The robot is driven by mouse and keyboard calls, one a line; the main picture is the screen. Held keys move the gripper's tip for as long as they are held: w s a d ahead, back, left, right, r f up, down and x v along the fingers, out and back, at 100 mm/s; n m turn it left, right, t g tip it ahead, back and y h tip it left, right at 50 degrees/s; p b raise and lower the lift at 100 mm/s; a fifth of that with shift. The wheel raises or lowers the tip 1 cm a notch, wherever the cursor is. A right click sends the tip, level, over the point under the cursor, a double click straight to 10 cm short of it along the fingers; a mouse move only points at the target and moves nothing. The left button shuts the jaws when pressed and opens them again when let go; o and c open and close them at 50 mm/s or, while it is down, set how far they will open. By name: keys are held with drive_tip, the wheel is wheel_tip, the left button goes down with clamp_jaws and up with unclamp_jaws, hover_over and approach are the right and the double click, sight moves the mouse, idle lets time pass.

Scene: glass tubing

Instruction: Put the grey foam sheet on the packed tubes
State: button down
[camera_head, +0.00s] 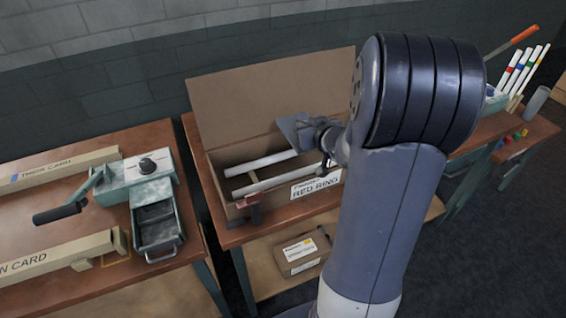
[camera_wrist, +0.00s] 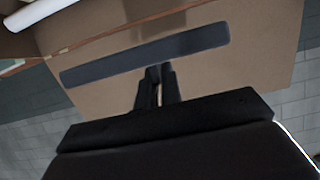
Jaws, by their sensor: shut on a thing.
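The grey foam sheet (camera_head: 291,127) hangs tilted above the right part of an open brown cardboard box (camera_head: 222,160) in the head view. In the wrist view the sheet (camera_wrist: 145,55) is a long dark grey strip across the fingertips. My gripper (camera_wrist: 158,74) is shut on it. In the head view my gripper (camera_head: 318,138) is partly hidden by my wrist and arm. White tubes (camera_head: 262,164) lie lengthwise in the box, below the sheet and apart from it. A white tube end also shows in the wrist view (camera_wrist: 36,12). My arm hides the box's right end.
The box's tall lid (camera_head: 265,90) stands open behind it. A red clamp-like piece (camera_head: 254,207) is at its front left corner. A bench with a cranked device (camera_head: 150,185) stands left. A small carton (camera_head: 301,252) sits on the shelf below.

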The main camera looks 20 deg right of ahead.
wheel_tip(320, 180, down, 10)
drive_tip(key=shift+b, duration=1)
drive_tip(key=c, duration=2)
unclamp_jaws()
drive_tip(key=shift+f, duration=0.15)
drive_tip(key=shift+c, duration=0.2)
drive_tip(key=o, duration=0.5)
drive_tip(key=shift+c, duration=0.2)
drive_tip(key=shift+r, duration=0.3)
drive_tip(key=v, duration=1.2)
